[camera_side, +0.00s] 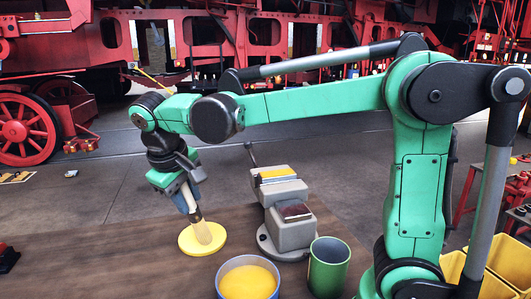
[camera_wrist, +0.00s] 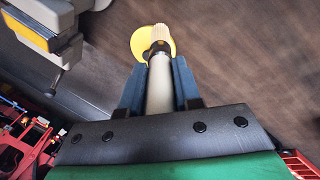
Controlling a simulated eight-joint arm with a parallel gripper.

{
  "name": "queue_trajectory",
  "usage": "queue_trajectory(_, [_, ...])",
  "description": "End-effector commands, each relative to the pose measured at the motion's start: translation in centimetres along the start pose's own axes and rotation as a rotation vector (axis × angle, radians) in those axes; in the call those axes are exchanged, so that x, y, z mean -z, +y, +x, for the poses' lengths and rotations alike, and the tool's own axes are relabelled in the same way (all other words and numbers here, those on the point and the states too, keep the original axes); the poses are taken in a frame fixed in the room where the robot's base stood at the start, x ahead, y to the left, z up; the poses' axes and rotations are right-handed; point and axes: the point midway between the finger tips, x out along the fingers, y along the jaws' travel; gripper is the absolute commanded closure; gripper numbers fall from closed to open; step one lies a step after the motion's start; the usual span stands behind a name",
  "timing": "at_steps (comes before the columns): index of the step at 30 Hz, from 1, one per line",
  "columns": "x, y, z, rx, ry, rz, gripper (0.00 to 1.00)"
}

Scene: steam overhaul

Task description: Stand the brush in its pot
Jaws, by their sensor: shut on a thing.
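The brush (camera_side: 204,231) points bristles down, slightly tilted, in the side view. My gripper (camera_side: 188,200) is shut on its pale handle. In the wrist view, the brush handle (camera_wrist: 160,88) lies between the two dark fingers of my gripper (camera_wrist: 158,85). The bristles overlap a yellow disc (camera_side: 187,244) on the table; I cannot tell whether they touch it. The disc also shows behind the bristles in the wrist view (camera_wrist: 138,43). A green, open-topped pot (camera_side: 328,272) stands at the front right. A blue-rimmed pot with yellow contents (camera_side: 248,281) stands to its left.
A grey vise (camera_side: 292,232) stands on the brown table (camera_side: 110,262) between the disc and my arm's base, behind the pots. It also shows at the upper left in the wrist view (camera_wrist: 40,20). The table left of the disc is largely clear. Red machinery fills the background.

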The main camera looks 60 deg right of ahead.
Motion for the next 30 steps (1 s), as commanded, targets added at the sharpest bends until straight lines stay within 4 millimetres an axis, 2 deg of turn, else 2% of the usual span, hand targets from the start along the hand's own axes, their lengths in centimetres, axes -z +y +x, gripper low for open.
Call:
queue_trajectory(11, [0.0, 0.1, 0.0, 0.000, -0.001, 0.001, 1.00])
queue_trajectory(14, [-0.3, 1.1, -0.2, 0.006, -0.012, 0.017, 1.00])
queue_trajectory(17, [-1.3, 3.5, -0.7, 0.024, -0.041, 0.063, 1.00])
queue_trajectory(20, [-3.5, 7.2, -1.6, 0.059, -0.086, 0.138, 1.00])
queue_trajectory(24, [-8.6, 12.3, -3.5, 0.130, -0.149, 0.278, 1.00])
queue_trajectory(27, [-12.6, 14.5, -5.1, 0.182, -0.176, 0.376, 1.00])
queue_trajectory(30, [-16.1, 15.4, -6.5, 0.226, -0.190, 0.462, 1.00])
